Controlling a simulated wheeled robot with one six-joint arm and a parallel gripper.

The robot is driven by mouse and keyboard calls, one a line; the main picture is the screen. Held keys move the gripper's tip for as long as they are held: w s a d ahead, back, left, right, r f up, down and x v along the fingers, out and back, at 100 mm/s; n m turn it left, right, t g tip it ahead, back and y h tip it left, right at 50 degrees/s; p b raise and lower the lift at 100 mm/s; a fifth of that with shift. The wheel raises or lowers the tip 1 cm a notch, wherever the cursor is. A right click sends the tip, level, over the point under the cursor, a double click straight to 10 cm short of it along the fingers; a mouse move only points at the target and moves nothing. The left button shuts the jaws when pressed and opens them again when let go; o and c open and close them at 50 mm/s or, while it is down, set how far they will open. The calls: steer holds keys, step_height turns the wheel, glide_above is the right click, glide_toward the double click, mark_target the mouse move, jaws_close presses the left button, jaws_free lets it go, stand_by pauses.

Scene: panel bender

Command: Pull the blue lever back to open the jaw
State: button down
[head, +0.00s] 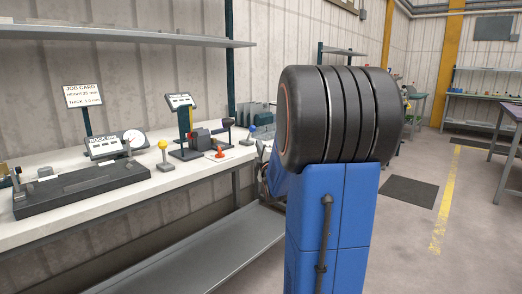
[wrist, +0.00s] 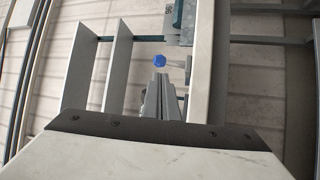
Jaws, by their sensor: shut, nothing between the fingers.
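The blue lever's round knob (head: 251,129) shows in the head view at the far right end of the white bench, on a small grey base. In the wrist view a blue knob (wrist: 159,61) sits just beyond the tips of my gripper (wrist: 160,78). The fingers are shut with nothing between them, and the knob looks apart from them.
A yellow-knobbed lever (head: 162,155), a tilted display (head: 180,101), a dial gauge unit (head: 107,147) and a job card (head: 84,96) stand along the workbench (head: 185,178). A shelf (head: 125,35) hangs above.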

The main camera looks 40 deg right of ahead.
mark_target(253, 130)
steer(key=x, duration=0.9)
steer(key=shift+w+d, duration=0.1)
steer(key=shift+w, duration=0.15)
steer(key=shift+w+r, duration=0.1)
steer(key=shift+r, duration=0.05)
